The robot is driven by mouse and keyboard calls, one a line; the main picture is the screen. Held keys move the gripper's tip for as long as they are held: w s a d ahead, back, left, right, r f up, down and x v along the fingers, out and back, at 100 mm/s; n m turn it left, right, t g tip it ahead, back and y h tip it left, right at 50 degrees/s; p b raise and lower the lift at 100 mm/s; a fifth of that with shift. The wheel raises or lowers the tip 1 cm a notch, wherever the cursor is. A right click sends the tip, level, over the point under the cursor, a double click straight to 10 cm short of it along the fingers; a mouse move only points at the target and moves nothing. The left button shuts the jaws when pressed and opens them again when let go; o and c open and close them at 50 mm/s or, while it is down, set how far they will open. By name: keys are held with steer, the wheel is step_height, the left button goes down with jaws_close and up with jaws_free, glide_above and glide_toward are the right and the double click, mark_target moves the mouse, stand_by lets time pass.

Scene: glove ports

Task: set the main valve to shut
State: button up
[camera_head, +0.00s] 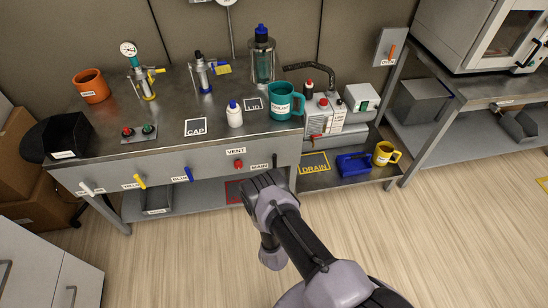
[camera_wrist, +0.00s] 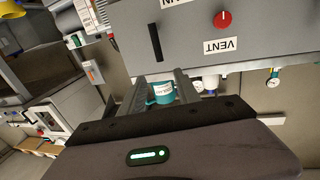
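The main valve is a short black lever on the front panel of the bench, beside the MAIN label (camera_head: 259,168). In the head view its handle (camera_head: 274,160) stands roughly upright, just above my gripper (camera_head: 263,183). In the wrist view, which is turned upside down, the black lever (camera_wrist: 155,42) is near the top, also close to upright, beyond my fingertips. My gripper (camera_wrist: 160,80) is open, with a clear gap between the fingers and nothing in it. It appears apart from the lever. The valve's shaft is hidden.
The red VENT knob (camera_head: 238,164) sits left of the lever; it also shows in the wrist view (camera_wrist: 222,20). Blue (camera_head: 188,174) and yellow (camera_head: 139,181) handles are further left. A teal mug (camera_head: 286,102) stands above on the bench. The floor in front is clear.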

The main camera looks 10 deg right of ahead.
mark_target(275, 159)
steer(key=w+d+b, duration=0.1)
steer(key=w+b, duration=0.1)
steer(key=w, duration=0.2)
steer(key=w+d+b, duration=0.1)
steer(key=w+b, duration=0.1)
steer(key=w, duration=0.3)
steer(key=w+d+b, duration=0.1)
steer(key=w+b, duration=0.1)
steer(key=w, duration=0.3)
steer(key=shift+w+f, duration=0.15)
steer(key=shift+w+b, duration=0.3)
steer(key=shift+w, duration=0.05)
jaws_close()
